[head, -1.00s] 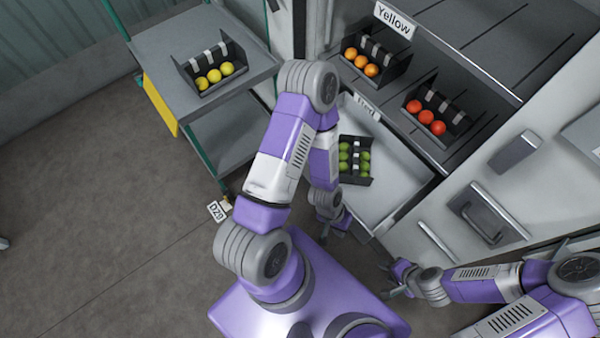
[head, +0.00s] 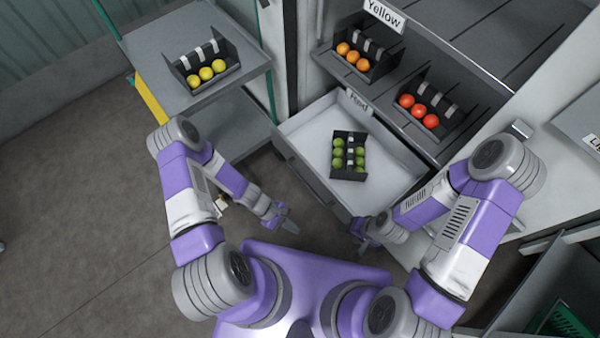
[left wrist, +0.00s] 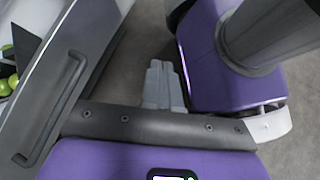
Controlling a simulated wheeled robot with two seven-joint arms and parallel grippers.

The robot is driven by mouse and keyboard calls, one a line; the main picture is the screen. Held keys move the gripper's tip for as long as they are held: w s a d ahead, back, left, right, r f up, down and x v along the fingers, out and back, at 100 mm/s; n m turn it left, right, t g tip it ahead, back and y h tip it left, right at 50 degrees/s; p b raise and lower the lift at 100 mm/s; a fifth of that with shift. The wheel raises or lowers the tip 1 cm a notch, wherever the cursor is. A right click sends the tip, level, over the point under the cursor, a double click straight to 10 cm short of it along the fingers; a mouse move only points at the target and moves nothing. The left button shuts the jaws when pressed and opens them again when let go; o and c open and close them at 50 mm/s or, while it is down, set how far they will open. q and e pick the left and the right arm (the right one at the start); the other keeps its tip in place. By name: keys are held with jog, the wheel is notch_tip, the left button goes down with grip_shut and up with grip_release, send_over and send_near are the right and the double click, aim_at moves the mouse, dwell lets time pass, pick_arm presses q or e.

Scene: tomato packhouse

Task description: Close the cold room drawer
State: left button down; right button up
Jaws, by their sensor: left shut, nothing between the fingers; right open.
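The cold room drawer (head: 392,160) stands pulled out, with a pale interior and a grey front. A black tray (head: 348,173) of green tomatoes lies inside it. The drawer's bar handle (left wrist: 55,110) shows at the left of the left wrist view. My left gripper (head: 288,224) is shut and empty, out in front of the drawer front and apart from it. Its fingers (left wrist: 162,85) also show in the left wrist view over bare floor. My right gripper (head: 356,230) is open near the drawer's near front corner; whether it touches cannot be told.
Above the drawer, a shelf (head: 455,95) labelled Yellow holds trays of orange (head: 352,56) and red tomatoes (head: 418,111). A grey cart (head: 150,45) with a tray of yellow tomatoes stands left. A dark bin (head: 535,290) is at lower right. The floor at left is clear.

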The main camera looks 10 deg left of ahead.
pick_arm(q)
jog(key=w+a+f+n+t+h, duration=0.2)
jog(key=w+f+n+t+h, duration=0.1)
jog(key=w+n+t, duration=0.3)
jog(key=n+t+y, duration=0.3)
jog(key=n+t, duration=0.4)
jog(key=n, duration=0.2)
send_near(309, 169)
jog(key=b+x, duration=0.4)
jog(key=x, duration=0.1)
jog(key=shift+f, duration=0.35)
jog(key=shift+w+d+b, duration=0.4)
jog(key=shift+w, duration=0.15)
jog(key=shift+r, duration=0.1)
jog(key=shift+w, duration=0.1)
